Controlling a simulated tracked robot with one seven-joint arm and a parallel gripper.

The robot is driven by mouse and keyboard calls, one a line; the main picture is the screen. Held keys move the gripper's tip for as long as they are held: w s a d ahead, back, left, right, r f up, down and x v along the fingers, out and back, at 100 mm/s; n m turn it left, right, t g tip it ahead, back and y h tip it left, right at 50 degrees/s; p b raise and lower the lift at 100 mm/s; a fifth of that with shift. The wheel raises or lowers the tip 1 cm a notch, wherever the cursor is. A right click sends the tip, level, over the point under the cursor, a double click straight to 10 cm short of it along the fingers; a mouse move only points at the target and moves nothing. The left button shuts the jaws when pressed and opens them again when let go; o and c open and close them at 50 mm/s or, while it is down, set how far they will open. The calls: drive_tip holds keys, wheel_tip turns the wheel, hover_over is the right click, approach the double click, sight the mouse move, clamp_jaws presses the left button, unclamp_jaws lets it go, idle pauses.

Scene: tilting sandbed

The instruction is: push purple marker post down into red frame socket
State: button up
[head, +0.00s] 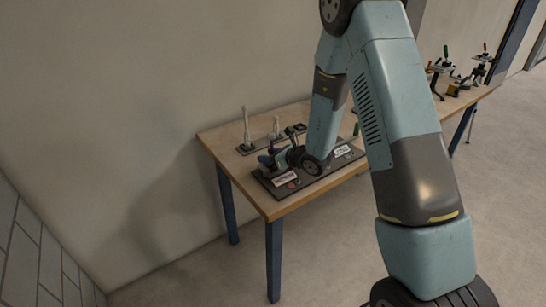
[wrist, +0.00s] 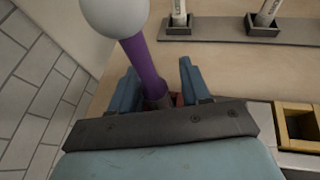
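The purple marker post (wrist: 146,66) has a white ball top (wrist: 115,12) and stands between my gripper's blue fingers in the wrist view, close to the left finger. My gripper (wrist: 159,68) is open, with a visible gap between the post and the right finger. The post's lower end goes down behind the dark gripper body. A small reddish patch (wrist: 178,99) beside the post's foot may be the red frame socket; most of it is hidden, so I cannot tell how deep the post sits. In the head view my gripper (head: 271,158) is low over a dark board, and I cannot make out the post.
A yellow frame socket (wrist: 297,122) lies to the right in the wrist view. Two whitish posts stand in dark sockets on a grey strip (wrist: 215,31) behind. The dark board (head: 268,188) lies on a wooden table (head: 217,143) near a wall. More equipment (head: 455,80) stands farther right.

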drive_tip(key=shift+s+a, duration=0.1)
drive_tip(key=shift+s, duration=0.05)
drive_tip(key=v, duration=1.3)
drive_tip(key=s+a+r+n+g, duration=0.2)
drive_tip(key=s+r+n+g, duration=0.5)
drive_tip(key=s+r+n, duration=0.8)
drive_tip(key=s+d+r+n+t+h, duration=0.2)
drive_tip(key=s+d+r+n+h, duration=0.3)
drive_tip(key=d, duration=0.3)
drive_tip(key=s+d+r+n+t+h, duration=0.1)
drive_tip(key=s+d+r+n+h, duration=0.4)
drive_tip(key=s+d+r+n, duration=0.1)
drive_tip(key=s+d, duration=0.1)
drive_tip(key=d, duration=0.1)
drive_tip(key=shift+s+d+t, duration=0.2)
drive_tip(key=shift+d+t, duration=0.1)
drive_tip(key=shift+t, duration=0.1)
